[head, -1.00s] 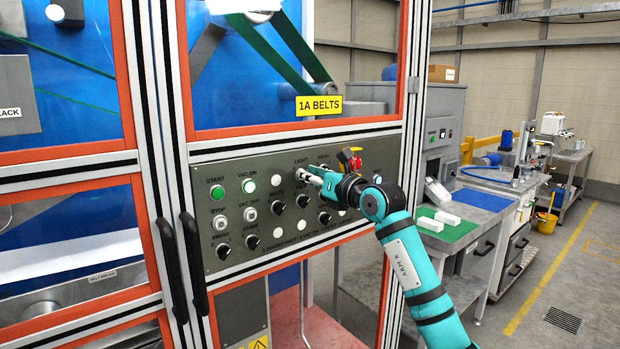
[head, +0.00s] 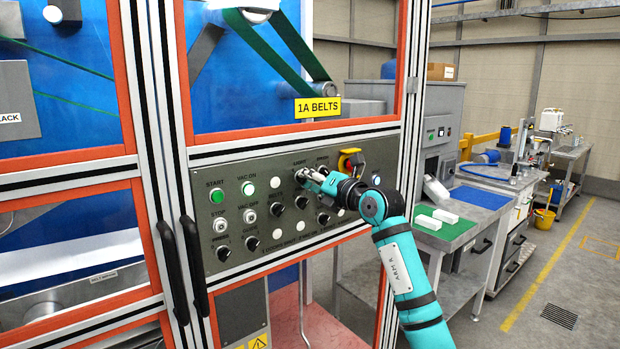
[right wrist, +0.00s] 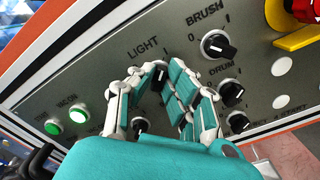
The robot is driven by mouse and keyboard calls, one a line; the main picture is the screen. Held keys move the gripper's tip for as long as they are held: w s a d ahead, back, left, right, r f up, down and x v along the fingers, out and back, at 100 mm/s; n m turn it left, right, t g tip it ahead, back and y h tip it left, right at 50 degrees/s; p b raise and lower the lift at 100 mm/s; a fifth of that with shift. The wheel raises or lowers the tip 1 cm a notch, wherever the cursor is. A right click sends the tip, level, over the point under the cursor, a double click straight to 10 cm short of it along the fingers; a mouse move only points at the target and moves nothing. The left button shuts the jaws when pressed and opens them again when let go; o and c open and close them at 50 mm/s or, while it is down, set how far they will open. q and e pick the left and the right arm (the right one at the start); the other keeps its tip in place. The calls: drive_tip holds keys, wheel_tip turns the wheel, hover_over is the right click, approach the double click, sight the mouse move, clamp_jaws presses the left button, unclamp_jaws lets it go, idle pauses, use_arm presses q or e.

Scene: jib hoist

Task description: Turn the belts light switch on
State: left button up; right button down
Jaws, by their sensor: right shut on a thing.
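The control panel (head: 235,240) sits under the yellow 1A BELTS sign (head: 318,107). The light switch (right wrist: 157,80) is a black rotary knob just below the word LIGHT in the right wrist view. My right gripper (right wrist: 165,78) has its fingertips at this knob, one on each side, and is shut on it. In the head view my right gripper (head: 305,176) is at the panel's upper middle and hides most of the knob. The knob's exact pointer angle is hard to read between the fingers. My left gripper is not in view.
The brush knob (right wrist: 218,46) and drum knob (right wrist: 231,93) are close beside the fingers. A red emergency stop on a yellow base (head: 351,161) is to the upper right. Green lit buttons (head: 217,196) are on the left. Black door handles (head: 171,270) stick out left of the panel.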

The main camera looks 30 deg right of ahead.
idle(0.3)
drive_tip(key=c, duration=1.4)
unclamp_jaws()
drive_tip(key=shift+o, duration=0.2)
drive_tip(key=s+d, duration=0.1)
drive_tip(key=s, duration=1.1)
